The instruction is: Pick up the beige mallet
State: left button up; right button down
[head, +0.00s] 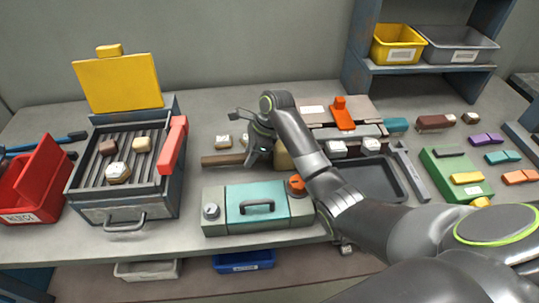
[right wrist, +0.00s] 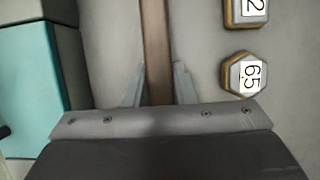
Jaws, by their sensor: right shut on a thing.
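The beige mallet lies behind the teal box, its brown handle (head: 222,160) pointing left and its beige head (head: 283,158) partly hidden by my right arm. My right gripper (head: 258,152) comes down over the handle near the head and is shut on it. In the right wrist view the handle (right wrist: 155,40) runs between the two fingers of my right gripper (right wrist: 158,85). The mallet appears at table level; I cannot tell whether it is lifted. My left gripper is not in view.
A teal and grey box (head: 220,220) stands just in front. A grill-like box (head: 125,200) with a yellow lid is at left, beside a red bin (head: 40,185). Hexagonal numbered pieces (right wrist: 243,75) lie close by the handle. A dark tray (head: 385,187) is at right.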

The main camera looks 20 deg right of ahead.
jog(key=shift+r, duration=0.15)
notch_tip(320, 180, up, 18)
jog(key=p, duration=0.6)
jog(key=shift+p, duration=0.3)
